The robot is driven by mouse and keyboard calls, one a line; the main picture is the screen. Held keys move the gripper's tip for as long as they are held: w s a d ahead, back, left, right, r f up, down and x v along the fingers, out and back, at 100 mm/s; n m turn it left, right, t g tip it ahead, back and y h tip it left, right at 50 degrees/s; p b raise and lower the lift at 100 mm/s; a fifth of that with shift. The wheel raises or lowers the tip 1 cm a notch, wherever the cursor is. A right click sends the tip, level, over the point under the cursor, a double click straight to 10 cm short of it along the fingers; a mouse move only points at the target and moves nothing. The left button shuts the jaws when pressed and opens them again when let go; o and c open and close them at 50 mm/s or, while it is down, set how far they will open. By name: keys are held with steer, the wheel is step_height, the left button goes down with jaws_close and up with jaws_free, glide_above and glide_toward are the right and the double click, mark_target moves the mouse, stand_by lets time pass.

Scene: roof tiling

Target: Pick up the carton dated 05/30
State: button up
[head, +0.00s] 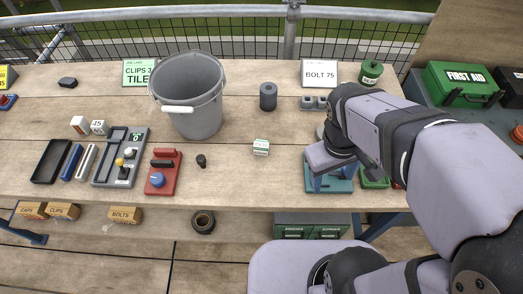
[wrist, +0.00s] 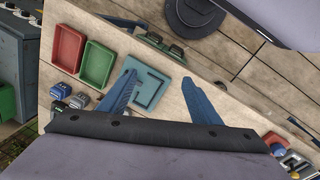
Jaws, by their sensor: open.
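A small white and green carton (head: 261,147) stands on the bench in the middle of the head view; its print is too small to read. A white and red box (head: 80,125) and a white box with dark print (head: 99,127) stand at the left, with no date readable. My gripper (head: 319,183) is to the right of the white and green carton, apart from it, above a teal tray (head: 345,185). In the wrist view my gripper (wrist: 158,77) has its two blue fingers wide apart and empty, with the teal tray (wrist: 150,97) beyond them. No carton is identifiable between the fingers.
A grey bucket (head: 190,105) and a dark grey cylinder (head: 268,96) stand behind the carton. A red device with a blue knob (head: 163,172) and a small black piece (head: 201,160) lie to its left. The bench around the carton is clear. Red (wrist: 68,48) and green (wrist: 97,63) trays show in the wrist view.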

steer(key=w+f+n+t+h+b, duration=0.35)
steer(key=w+n+b, duration=0.25)
steer(key=n, duration=0.4)
step_height(320, 180, up, 4)
steer(key=n+t+y+b, duration=0.3)
steer(key=n+t+b, duration=0.75)
steer(key=n, duration=0.95)
glide_above(261, 148)
steer(key=s+b, duration=0.1)
steer(key=s, duration=0.1)
steer(key=g, duration=0.1)
step_height(261, 148, down, 13)
steer(key=shift+s+a+r, duration=0.1)
steer(key=shift+r, duration=0.1)
steer(key=shift+f, duration=0.55)
steer(key=shift+x, duration=3.65)
steer(key=shift+a+f, duration=0.1)
steer(key=shift+a, duration=0.05)
